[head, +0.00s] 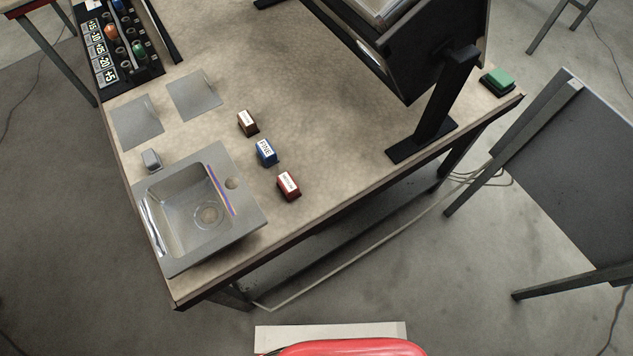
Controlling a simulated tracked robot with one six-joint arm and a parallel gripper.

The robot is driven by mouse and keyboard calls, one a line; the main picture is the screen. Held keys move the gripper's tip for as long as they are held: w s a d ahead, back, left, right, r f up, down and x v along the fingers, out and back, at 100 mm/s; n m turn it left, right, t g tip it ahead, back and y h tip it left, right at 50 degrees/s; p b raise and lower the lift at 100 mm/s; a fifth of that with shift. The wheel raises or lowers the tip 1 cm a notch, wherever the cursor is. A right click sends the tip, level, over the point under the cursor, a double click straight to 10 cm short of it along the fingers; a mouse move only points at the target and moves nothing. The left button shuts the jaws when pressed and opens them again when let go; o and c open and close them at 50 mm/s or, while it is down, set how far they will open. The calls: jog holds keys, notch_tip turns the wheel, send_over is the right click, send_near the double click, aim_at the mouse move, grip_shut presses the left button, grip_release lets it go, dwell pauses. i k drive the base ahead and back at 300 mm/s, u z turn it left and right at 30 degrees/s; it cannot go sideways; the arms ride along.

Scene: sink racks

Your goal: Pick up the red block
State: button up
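A small red block (288,190) with a white label on top sits on the beige tabletop (330,150), to the right of the sink and near the table's front edge. A blue block (266,155) with a white label stands just behind it, a little to the left. A brown block (248,128), also labelled, stands further back in the same slanting row. The blocks are apart from one another. My gripper is not in view.
A metal sink (248,228) is left of the blocks, with a small grey piece (151,160) behind it. Two grey plates (137,120) lie further back. A black stand (425,140) and a green-topped block (498,79) are to the right. A chair-like panel (565,170) stands beyond the table.

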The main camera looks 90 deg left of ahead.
aim_at(290, 189)
jog(key=z, duration=0.1)
jog(key=i, duration=0.45)
jog(key=u, duration=4.6)
